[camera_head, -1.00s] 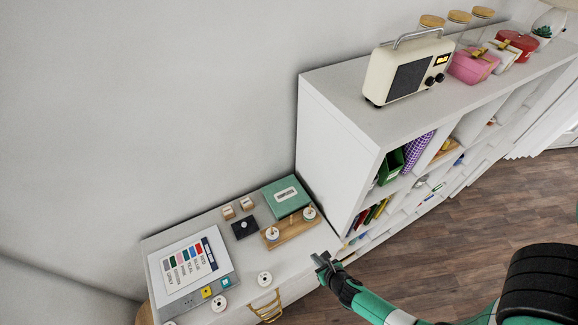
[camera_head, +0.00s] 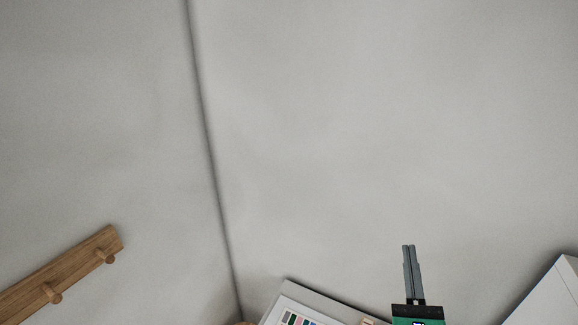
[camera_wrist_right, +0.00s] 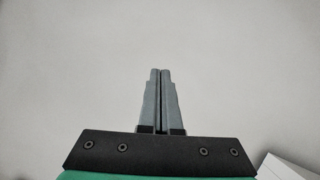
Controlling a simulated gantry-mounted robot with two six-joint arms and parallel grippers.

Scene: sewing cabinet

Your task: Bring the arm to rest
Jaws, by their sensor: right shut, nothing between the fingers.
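My right gripper (camera_head: 408,248) stands upright at the lower right of the head view, its grey fingers pointing up in front of the bare wall. Its fingers are together with nothing between them. The right wrist view also shows the gripper (camera_wrist_right: 160,72), shut and empty, against plain wall. My left gripper is not in view.
A corner of the cabinet top with the colour chart (camera_head: 296,318) shows at the bottom edge. The white shelf unit (camera_head: 552,298) is at the lower right, and also at the wrist view's corner (camera_wrist_right: 284,168). A wooden peg rail (camera_head: 75,268) is on the left wall. The wall around the gripper is bare.

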